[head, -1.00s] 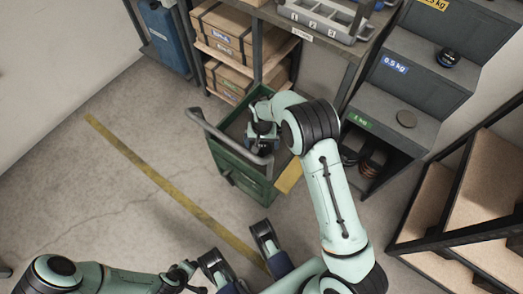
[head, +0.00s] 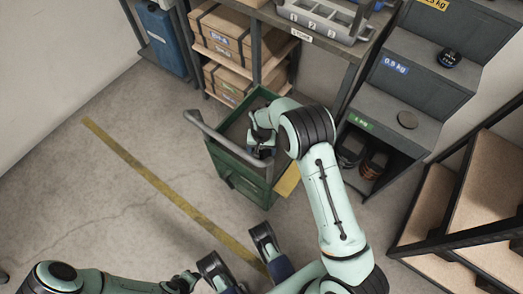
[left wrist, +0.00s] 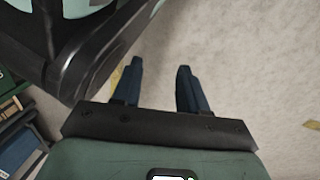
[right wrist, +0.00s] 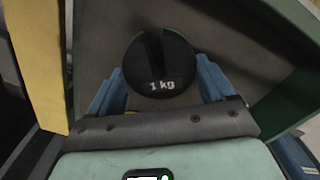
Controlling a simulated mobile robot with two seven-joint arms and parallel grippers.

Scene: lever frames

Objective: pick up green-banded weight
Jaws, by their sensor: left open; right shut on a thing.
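The weight (right wrist: 136,66), a black slotted disc marked "1 kg", sits between the blue fingers of my right gripper (right wrist: 159,72) in the right wrist view. The gripper is shut on it; a thin green line shows along its upper edge. In the head view my right gripper (head: 262,150) is down inside the green cart (head: 238,172), and the weight is mostly hidden there. Whether the weight touches the cart floor cannot be told. My left gripper (left wrist: 160,70) is open and empty above the floor in the left wrist view.
A shelf with wooden boxes (head: 222,48) stands behind the cart. The cart handle (head: 228,142) rises at its left. The floor at left is clear.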

